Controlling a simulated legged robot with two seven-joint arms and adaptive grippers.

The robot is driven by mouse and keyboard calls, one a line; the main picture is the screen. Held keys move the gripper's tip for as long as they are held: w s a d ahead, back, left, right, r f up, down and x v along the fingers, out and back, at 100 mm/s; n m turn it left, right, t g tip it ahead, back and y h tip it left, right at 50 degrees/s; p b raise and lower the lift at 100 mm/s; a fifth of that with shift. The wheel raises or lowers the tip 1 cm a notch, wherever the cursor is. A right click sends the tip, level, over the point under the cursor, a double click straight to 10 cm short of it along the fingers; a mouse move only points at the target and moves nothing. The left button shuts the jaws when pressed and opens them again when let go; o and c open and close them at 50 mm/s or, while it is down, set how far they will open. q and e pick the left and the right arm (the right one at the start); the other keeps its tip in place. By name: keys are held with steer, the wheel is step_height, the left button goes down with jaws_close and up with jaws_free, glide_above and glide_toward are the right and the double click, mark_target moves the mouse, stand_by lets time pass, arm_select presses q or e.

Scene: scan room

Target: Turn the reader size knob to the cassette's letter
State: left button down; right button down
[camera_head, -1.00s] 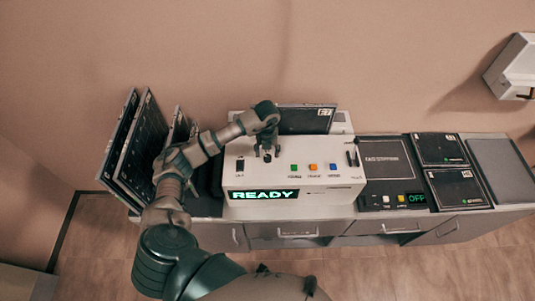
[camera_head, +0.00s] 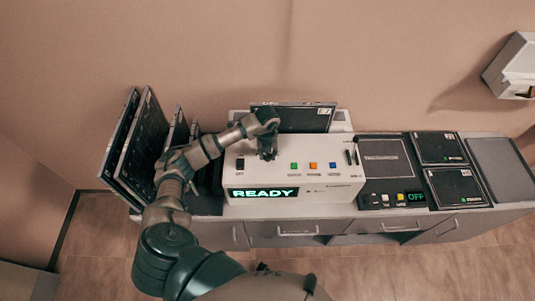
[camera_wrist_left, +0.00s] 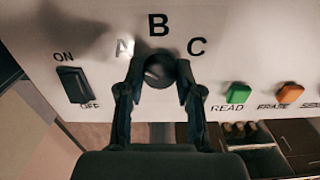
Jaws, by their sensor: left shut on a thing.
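The white reader (camera_head: 235,207) stands on the counter, its front display lit READY. My left gripper (camera_wrist_left: 160,82) is shut on the knob, a finger on each side. I cannot tell which letter the knob points at. In the head view my left gripper (camera_head: 267,154) hides the knob. A dark cassette (camera_head: 303,119) stands at the back of the reader; its small label is too blurred to read surely. My right gripper is out of view.
An on/off switch (camera_wrist_left: 74,84) lies left of the knob; green (camera_wrist_left: 238,93) and orange (camera_wrist_left: 290,93) buttons lie right. Dark panels (camera_head: 129,140) lean at the counter's left. A second unit showing OFF (camera_head: 416,197) and dark plates (camera_head: 440,148) lie at right.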

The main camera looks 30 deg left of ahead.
arm_select(q)
steer(key=shift+m, duration=0.3)
steer(key=shift+f+m+b, duration=0.15)
steer(key=shift+m+b, duration=0.7)
steer(key=shift+m, duration=0.05)
steer(key=m+b, duration=0.2)
steer(key=m, duration=0.1)
steer(key=shift+m, duration=0.3)
steer(key=m+b, duration=0.2)
steer(key=m, duration=0.1)
steer(key=shift+m, duration=0.4)
steer(key=shift+m+b, duration=0.6)
steer(key=shift+m, duration=0.3)
steer(key=c, duration=0.8)
jaws_free()
steer(key=shift+a, duration=0.1)
steer(key=shift+o, duration=0.2)
steer(key=shift+r, duration=0.2)
